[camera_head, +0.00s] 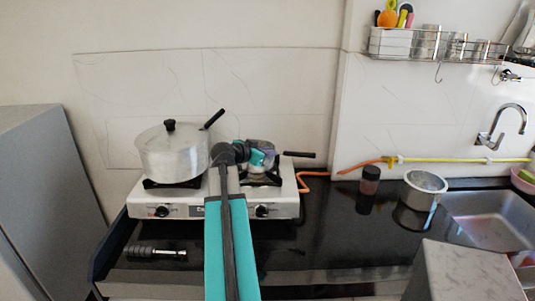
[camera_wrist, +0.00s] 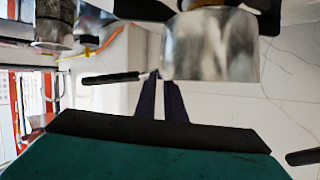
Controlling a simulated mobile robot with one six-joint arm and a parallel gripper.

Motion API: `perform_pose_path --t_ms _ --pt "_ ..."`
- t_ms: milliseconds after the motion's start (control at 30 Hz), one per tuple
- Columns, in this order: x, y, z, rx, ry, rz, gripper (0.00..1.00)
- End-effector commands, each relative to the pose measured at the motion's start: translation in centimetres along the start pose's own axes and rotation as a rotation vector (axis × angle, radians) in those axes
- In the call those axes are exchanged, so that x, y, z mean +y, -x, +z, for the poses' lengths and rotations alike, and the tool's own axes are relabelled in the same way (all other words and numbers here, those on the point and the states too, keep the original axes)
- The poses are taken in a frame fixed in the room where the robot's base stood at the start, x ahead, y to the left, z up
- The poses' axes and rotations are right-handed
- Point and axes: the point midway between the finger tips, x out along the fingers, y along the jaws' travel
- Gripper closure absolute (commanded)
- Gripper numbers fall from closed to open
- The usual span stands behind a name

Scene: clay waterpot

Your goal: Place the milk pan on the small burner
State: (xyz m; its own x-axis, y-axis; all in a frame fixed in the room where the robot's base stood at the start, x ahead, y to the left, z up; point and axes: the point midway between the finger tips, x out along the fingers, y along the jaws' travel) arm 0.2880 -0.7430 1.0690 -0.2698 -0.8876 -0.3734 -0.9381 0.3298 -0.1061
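The milk pan (camera_head: 262,150) is a small silver pan with a black handle (camera_head: 300,155) pointing right. It is at the right, small burner (camera_head: 262,180) of the white stove; whether it rests fully on the grate is hard to tell. In the wrist view, which appears upside down, the pan (camera_wrist: 212,48) is close and its handle (camera_wrist: 110,78) points left. My gripper's two dark fingers (camera_wrist: 161,82) end at the pan's rim by the handle root. A narrow gap shows between them, with nothing clearly held. In the head view my gripper (camera_head: 262,158) partly hides the pan.
A large lidded pot (camera_head: 172,152) occupies the left burner, its black handle rising toward my arm. A dark jar (camera_head: 369,182) and a metal pot (camera_head: 424,188) stand on the black counter (camera_head: 330,225) at right, near the sink (camera_head: 490,215). An orange hose runs behind.

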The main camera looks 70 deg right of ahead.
Motion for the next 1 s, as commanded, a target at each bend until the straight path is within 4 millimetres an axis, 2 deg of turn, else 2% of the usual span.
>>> perform_pose_path --t_ms 567,767,1000 --pt "0.0 0.3 -0.2 0.000 0.000 -0.001 0.79" --pt "0.0 2.6 0.0 0.001 -0.001 -0.003 0.79" --pt "0.0 6.3 0.0 0.001 0.000 -0.003 0.79"
